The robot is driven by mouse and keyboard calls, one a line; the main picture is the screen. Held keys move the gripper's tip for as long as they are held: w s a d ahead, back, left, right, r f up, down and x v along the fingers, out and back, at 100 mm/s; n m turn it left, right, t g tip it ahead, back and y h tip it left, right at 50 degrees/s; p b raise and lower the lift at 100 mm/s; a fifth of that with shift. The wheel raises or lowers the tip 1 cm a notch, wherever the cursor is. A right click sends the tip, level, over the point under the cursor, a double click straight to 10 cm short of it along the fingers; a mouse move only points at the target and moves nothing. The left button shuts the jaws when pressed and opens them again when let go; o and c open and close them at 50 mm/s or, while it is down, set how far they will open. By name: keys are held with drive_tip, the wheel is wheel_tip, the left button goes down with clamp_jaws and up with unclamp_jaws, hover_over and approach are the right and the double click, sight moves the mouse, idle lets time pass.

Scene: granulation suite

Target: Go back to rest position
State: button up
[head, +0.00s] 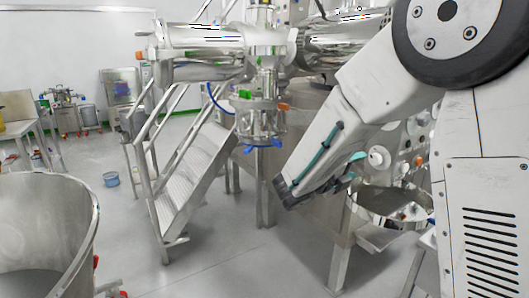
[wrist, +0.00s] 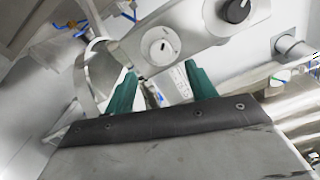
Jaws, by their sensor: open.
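My gripper (wrist: 162,76) shows in the wrist view as two green fingers standing apart with nothing held between them. A grey control panel (wrist: 190,38) with a white knob and a black knob lies beyond the fingertips; I cannot tell the exact gap. In the head view my arm comes in from the upper right and slopes down to the left, in front of the steel machine. The arm hides most of my gripper there.
A steel bowl (head: 385,205) sits under the arm at right. Metal steps (head: 200,180) and a steel valve assembly (head: 262,118) stand left of the arm. A large steel drum (head: 75,215) fills the lower left. Open floor (head: 235,265) lies between drum and machine.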

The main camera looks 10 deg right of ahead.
drive_tip(key=s+f+m+g+y, duration=0.35)
drive_tip(key=s+m, duration=0.55)
drive_tip(key=m, duration=0.3)
drive_tip(key=s+f+m+g+y, duration=0.2)
drive_tip(key=s+m+g+y, duration=0.25)
drive_tip(key=s+m, duration=0.6)
drive_tip(key=s+a+r+m+t+y, duration=0.3)
drive_tip(key=s+a+m+y, duration=0.6)
drive_tip(key=m, duration=0.5)
drive_tip(key=shift+s+a+r, duration=0.7)
drive_tip(key=shift+s+a, duration=0.25)
drive_tip(key=shift+s, duration=0.9)
drive_tip(key=shift+c, duration=0.4)
